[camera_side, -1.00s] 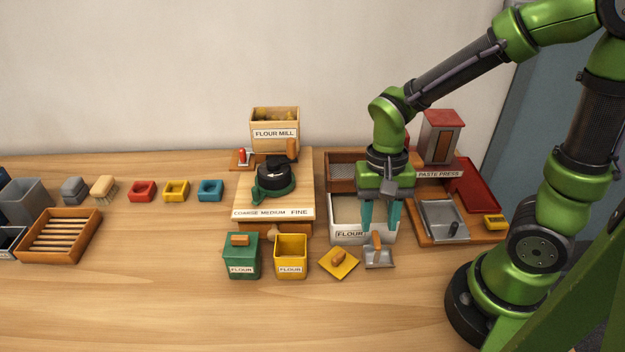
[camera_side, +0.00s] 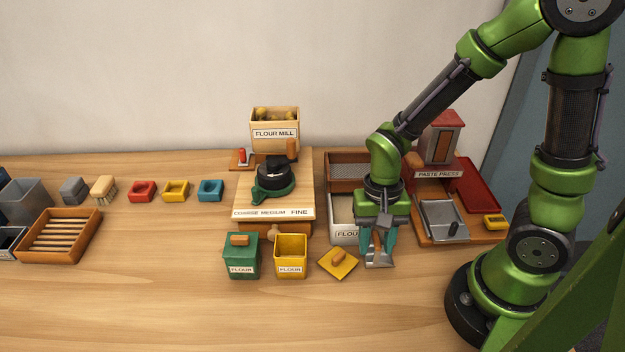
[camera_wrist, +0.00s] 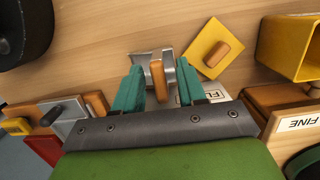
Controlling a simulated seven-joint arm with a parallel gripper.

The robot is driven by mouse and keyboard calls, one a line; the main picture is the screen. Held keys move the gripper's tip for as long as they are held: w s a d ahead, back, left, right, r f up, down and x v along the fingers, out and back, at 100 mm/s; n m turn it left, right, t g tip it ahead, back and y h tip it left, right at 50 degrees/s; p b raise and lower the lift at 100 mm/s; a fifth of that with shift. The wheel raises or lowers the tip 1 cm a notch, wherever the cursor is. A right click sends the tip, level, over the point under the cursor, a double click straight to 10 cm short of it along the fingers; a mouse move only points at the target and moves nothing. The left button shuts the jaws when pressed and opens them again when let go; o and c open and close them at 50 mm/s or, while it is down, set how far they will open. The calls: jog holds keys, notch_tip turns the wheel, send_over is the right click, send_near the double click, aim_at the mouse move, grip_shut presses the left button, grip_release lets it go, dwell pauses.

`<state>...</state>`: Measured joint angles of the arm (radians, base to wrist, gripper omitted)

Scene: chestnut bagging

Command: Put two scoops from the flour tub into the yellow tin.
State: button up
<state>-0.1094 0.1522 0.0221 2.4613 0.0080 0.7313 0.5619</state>
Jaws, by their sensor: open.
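The metal scoop (camera_side: 380,262) with a wooden handle lies on the table in front of the white flour tub (camera_side: 341,222). My gripper (camera_side: 377,248) is lowered over the scoop, its teal fingers open. In the wrist view the fingers (camera_wrist: 158,85) stand on either side of the scoop's wooden handle (camera_wrist: 158,80), with gaps visible. The yellow tin (camera_side: 290,258), labelled FLOUR, is open on top; its opening also shows in the wrist view (camera_wrist: 293,42). Its yellow lid (camera_side: 339,264) with a wooden knob lies between tin and scoop. My arm hides part of the tub.
A lidded green tin (camera_side: 241,257) stands left of the yellow tin. The flour mill (camera_side: 274,190) is behind them. The paste press board (camera_side: 458,236) is right of the tub. The table's front is clear.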

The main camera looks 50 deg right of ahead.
aim_at(378, 241)
grip_shut()
jog(key=shift+r, duration=2.5)
